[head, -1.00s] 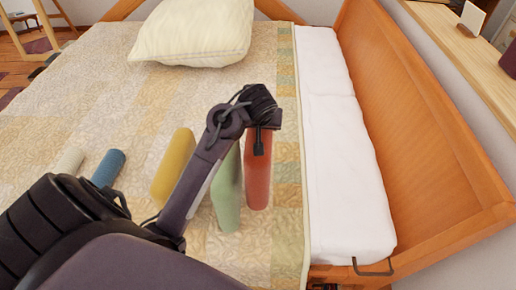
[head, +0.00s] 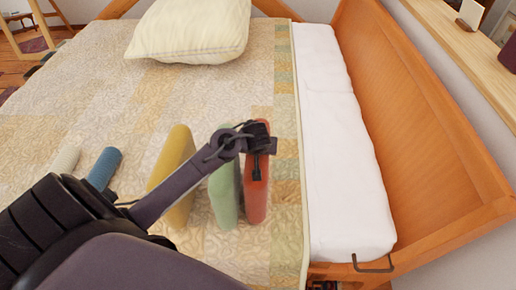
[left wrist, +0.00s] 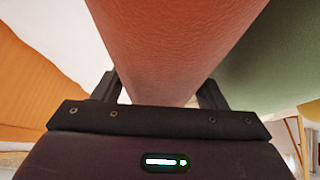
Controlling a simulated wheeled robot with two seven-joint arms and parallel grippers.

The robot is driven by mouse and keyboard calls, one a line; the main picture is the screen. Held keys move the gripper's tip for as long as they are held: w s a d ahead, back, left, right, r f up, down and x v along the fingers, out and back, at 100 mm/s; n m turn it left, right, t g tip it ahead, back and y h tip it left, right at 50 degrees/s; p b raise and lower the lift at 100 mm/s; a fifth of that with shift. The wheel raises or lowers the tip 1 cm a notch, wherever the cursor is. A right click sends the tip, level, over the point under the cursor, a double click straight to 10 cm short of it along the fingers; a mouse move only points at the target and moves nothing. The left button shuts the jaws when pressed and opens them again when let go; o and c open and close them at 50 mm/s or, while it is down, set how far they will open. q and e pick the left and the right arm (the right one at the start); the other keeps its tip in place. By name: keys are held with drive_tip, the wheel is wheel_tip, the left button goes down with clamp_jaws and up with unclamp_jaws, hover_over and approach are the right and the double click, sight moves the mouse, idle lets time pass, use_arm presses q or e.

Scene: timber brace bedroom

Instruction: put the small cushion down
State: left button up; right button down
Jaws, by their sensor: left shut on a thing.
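A small red cushion (head: 257,190) stands on edge on the patterned bedspread (head: 90,100), close beside a green cushion (head: 224,195) in the head view. My left gripper (head: 259,146) is shut on the red cushion near its upper part. In the left wrist view the red cushion (left wrist: 175,45) fills the space between the two fingers, and the green cushion (left wrist: 270,70) is to its right. Whether the red cushion's lower edge rests on the bed is hard to tell. My right gripper is not in view.
A large cream pillow (head: 190,32) lies farther back. A white mattress strip (head: 345,150) and wooden bed side (head: 420,130) are at right. The middle bedspread is clear.

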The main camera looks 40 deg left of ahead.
use_arm(q)
drive_tip(key=shift+f, duration=0.1)
drive_tip(key=o, duration=1.7)
